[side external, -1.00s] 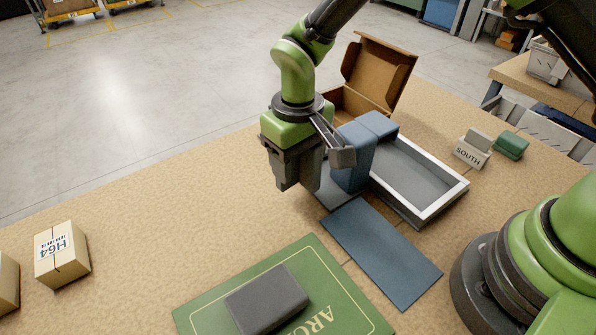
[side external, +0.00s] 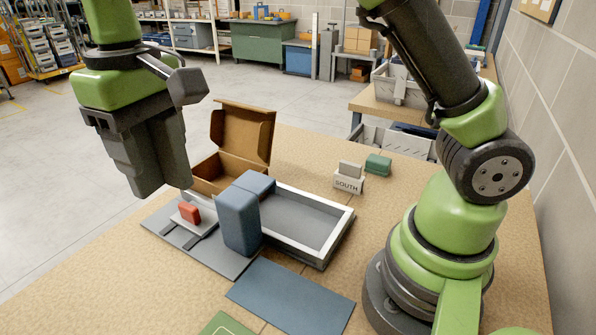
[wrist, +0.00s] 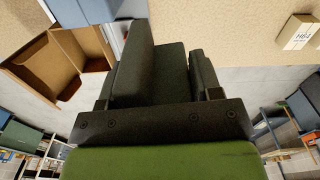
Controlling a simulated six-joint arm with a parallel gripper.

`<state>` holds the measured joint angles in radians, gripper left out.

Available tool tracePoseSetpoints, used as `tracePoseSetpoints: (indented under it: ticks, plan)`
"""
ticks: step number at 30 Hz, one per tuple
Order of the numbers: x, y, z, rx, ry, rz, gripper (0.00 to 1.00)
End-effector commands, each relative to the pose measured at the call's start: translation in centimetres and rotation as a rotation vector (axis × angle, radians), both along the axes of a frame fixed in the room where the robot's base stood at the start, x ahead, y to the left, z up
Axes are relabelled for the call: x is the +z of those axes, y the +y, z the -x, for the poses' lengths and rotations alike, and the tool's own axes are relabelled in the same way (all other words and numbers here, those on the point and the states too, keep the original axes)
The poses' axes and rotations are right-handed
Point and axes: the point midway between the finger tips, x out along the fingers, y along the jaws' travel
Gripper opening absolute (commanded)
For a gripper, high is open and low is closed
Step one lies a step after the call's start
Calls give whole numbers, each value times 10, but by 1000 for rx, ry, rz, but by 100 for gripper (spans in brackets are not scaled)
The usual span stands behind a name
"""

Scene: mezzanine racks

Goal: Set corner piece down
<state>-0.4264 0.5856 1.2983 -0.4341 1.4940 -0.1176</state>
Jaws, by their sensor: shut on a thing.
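My gripper (side external: 150,165) hangs at the left of the side external view, pointing down. It also shows in the wrist view (wrist: 168,65), where its fingers are closed on a dark grey piece (wrist: 160,78), taken as the corner piece. The piece is close in colour to the fingers, so its shape is hard to make out. A blue-grey block (side external: 240,220) stands upright beside a white-rimmed grey tray (side external: 328,245). A grey plate (side external: 222,258) lies on the bench left of it, bearing a small red block (side external: 189,212) on a pale base.
An open cardboard box (side external: 240,140) stands behind the tray. A blue mat (side external: 290,297) lies in front. A SOUTH sign (side external: 349,183) and a green block (side external: 378,164) stand at the right. A box marked H64 (wrist: 297,32) shows in the wrist view. Bare bench lies at front left.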

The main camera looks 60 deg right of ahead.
Motion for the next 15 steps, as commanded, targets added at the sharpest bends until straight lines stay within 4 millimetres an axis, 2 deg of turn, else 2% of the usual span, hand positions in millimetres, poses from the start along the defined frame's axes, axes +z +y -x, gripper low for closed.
tracePoseSetpoints:
  ticks: [2,8,11,15]
  plan:
    - [12,0,0,0,-5,-3,37]
    - [12,-37,-23,-101,-1,2,37]
    - [12,-62,-35,-165,1,3,37]
    - [12,-112,-52,-285,1,5,37]
